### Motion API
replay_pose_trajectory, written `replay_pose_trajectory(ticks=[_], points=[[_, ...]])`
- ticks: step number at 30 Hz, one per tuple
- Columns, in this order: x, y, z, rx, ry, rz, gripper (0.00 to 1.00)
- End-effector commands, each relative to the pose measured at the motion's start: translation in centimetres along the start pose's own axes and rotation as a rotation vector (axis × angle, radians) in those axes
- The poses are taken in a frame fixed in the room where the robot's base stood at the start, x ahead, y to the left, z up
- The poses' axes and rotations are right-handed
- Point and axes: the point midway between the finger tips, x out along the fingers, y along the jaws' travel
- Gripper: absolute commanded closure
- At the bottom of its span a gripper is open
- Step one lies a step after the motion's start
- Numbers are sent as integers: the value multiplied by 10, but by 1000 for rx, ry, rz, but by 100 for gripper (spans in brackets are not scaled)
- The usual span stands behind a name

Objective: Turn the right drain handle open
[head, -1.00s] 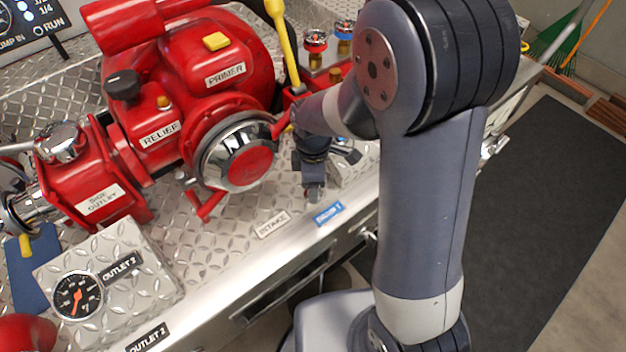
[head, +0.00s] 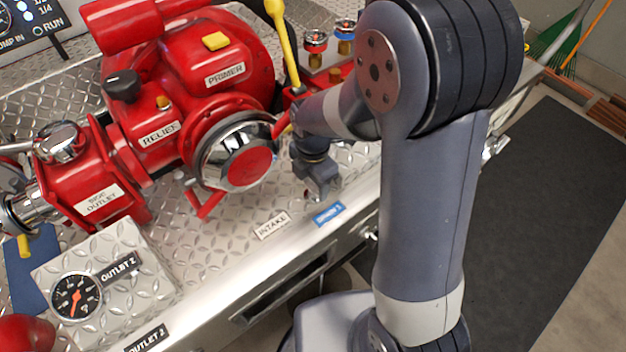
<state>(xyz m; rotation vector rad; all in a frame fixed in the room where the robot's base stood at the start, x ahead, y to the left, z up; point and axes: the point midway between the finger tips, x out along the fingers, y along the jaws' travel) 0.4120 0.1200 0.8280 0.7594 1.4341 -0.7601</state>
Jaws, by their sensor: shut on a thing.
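My gripper (head: 322,190) is low over the tread-plate deck, right of the pump's chrome intake cap (head: 233,150). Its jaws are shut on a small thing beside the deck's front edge. The jaws and wrist hide most of that thing; by its place I take it for the right drain handle, but its shape and turn angle cannot be made out. The red pump (head: 185,85) fills the upper left. No other drain handle can be clearly told in this view.
My arm covers the middle right. An INTAKE label (head: 271,225) and a blue label (head: 328,214) lie on the front edge. A yellow lever (head: 282,40) and red-topped and blue-topped valves (head: 315,40) stand behind. A gauge box (head: 110,275) is at lower left. A dark mat (head: 555,230) lies right.

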Motion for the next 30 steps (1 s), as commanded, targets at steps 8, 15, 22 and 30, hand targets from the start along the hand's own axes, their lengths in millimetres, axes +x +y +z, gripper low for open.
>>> replay_pose_trajectory(ticks=[8,15,22,30], points=[[-1,1,0,-15,0,3,65],[-1,1,0,-16,-1,3,40],[0,0,0,-14,0,2,21],[0,0,0,-10,0,1,20]])
